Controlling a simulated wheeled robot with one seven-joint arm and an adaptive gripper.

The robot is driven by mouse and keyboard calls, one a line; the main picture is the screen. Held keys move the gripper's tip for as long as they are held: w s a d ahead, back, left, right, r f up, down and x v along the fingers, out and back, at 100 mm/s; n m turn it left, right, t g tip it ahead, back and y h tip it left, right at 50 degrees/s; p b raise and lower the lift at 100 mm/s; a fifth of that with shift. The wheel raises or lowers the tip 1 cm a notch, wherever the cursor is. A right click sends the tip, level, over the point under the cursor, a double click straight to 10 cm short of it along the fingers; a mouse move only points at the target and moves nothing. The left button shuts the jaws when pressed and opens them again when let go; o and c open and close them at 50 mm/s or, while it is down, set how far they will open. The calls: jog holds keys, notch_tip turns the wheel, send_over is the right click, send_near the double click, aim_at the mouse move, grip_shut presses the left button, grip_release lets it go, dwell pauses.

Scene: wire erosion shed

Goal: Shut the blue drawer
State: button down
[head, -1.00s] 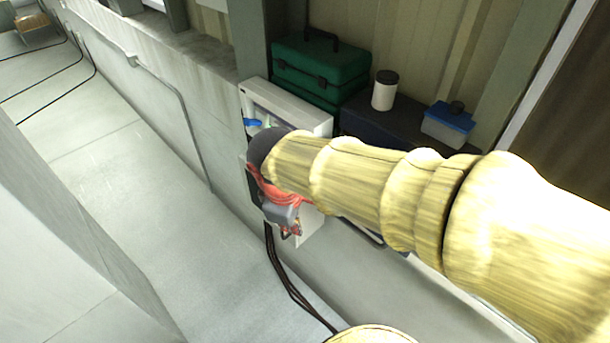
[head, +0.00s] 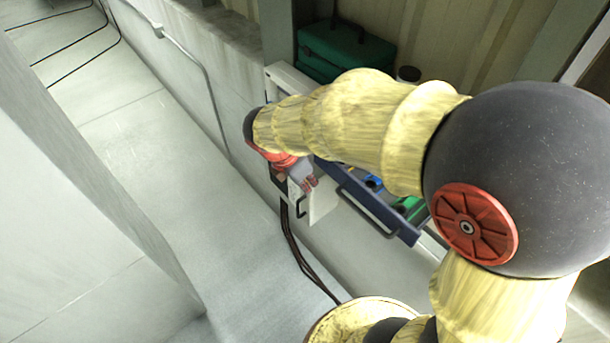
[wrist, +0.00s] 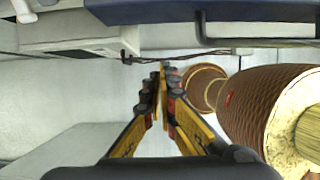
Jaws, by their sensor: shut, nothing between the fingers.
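The blue drawer (head: 408,231) stands pulled out in the head view, with a dark bar handle (head: 366,214) along its front. Blue and green items show inside it. My arm hides its upper and right parts. In the wrist view the drawer's dark blue front (wrist: 250,11) runs across the top, with the handle (wrist: 262,42) below it. My gripper (head: 310,184) is shut and empty, left of the drawer in the head view and in front of the white box. Its fingertips also show in the wrist view (wrist: 163,72), apart from the drawer handle.
A white box (head: 323,202) with a small dark handle (head: 301,206) sits left of the drawer. A green toolbox (head: 345,50) and a dark-lidded canister (head: 408,74) stand behind. Dark cables (head: 295,250) hang below the box. The floor at left is clear.

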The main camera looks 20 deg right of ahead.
jog(key=w+d+f+p, duration=0.1)
jog(key=w+d+f, duration=0.1)
jog(key=d+f, duration=0.2)
jog(key=shift+d, duration=0.6)
jog(key=shift+d, duration=0.15)
